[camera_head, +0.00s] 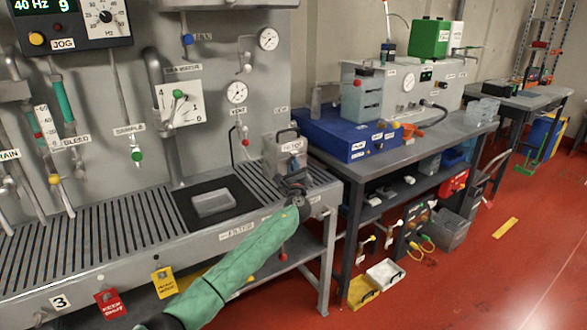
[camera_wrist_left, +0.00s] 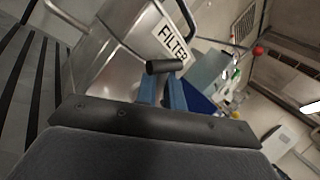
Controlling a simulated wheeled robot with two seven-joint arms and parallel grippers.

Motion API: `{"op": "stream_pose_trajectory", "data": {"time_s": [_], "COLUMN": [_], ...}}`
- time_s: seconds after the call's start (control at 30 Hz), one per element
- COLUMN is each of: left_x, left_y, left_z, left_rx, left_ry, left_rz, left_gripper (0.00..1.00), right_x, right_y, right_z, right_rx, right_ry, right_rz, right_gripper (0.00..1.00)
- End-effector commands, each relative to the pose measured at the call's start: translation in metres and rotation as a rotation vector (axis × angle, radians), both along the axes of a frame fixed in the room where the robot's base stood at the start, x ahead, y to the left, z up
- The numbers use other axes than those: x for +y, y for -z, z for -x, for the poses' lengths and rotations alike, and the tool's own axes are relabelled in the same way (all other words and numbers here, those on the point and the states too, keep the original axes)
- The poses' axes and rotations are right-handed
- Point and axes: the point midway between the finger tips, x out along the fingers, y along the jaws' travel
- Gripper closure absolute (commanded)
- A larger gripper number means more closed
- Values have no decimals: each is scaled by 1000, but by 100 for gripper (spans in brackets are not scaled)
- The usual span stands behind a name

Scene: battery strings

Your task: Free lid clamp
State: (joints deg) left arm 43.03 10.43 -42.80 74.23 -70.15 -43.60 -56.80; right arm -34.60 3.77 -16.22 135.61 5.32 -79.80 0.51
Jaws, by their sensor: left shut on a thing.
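The metal filter housing (camera_head: 284,157) stands at the right end of the slatted bench, with a bail handle over its lid. In the left wrist view, the tilted housing (camera_wrist_left: 105,62) shows its FILTER label. My left gripper (camera_head: 292,184), on a green-sleeved arm, is at the front of the housing. Its blue fingers (camera_wrist_left: 162,92) are shut on the black lid clamp handle (camera_wrist_left: 166,66), a short cylinder in front of the label. The rest of the clamp is hidden behind the fingers. My right gripper is out of view.
A clear tray (camera_head: 213,202) sits on a dark mat on the bench, left of the housing. Pipes and gauges line the panel behind. A blue case (camera_head: 345,135) stands on the table to the right. Red and yellow tags hang from the bench's front edge.

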Motion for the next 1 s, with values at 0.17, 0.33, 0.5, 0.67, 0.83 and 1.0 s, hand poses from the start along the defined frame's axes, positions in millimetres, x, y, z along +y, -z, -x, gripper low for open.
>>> {"op": "stream_pose_trajectory", "data": {"time_s": [0.17,0.33,0.5,0.67,0.83,1.0], "left_x": [1,1,1,1,0,0], "left_y": [1,1,1,1,1,3], "left_z": [0,0,0,0,0,5], "left_rx": [-2,-3,-3,-3,-3,-2], "left_ry": [0,-1,-1,-1,-1,1], "left_rz": [4,5,4,4,5,6], "left_gripper": [100,100,100,76,76,76], "right_x": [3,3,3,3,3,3], "right_y": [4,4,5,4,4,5], "right_z": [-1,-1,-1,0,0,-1], "right_rx": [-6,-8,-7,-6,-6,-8], "right_ry": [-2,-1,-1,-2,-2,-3], "right_rz": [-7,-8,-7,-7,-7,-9], "right_gripper": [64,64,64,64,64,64]}}
